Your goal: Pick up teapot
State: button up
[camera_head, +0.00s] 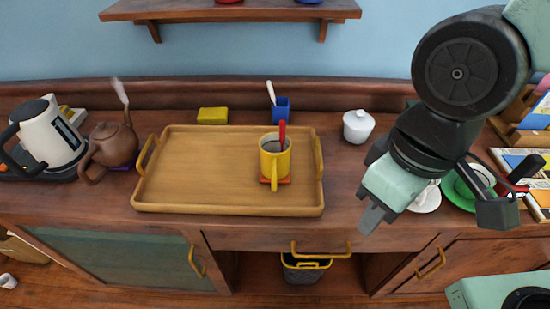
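A brown teapot (116,146) stands upright on the counter at the left, between a white kettle and a wooden tray. My gripper (372,216) hangs over the counter's front edge at the right, pointing down and left, far from the teapot. It is seen from the side, so its finger gap cannot be made out. Nothing visible is held in it.
The wooden tray (190,203) holds a yellow mug (268,162) with a red utensil, between teapot and gripper. The white kettle (52,138) stands close left of the teapot. A blue cup (281,109), yellow block (212,115) and white lidded pot (358,126) stand behind.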

aim_at(111, 144)
jog(key=u, duration=1.4)
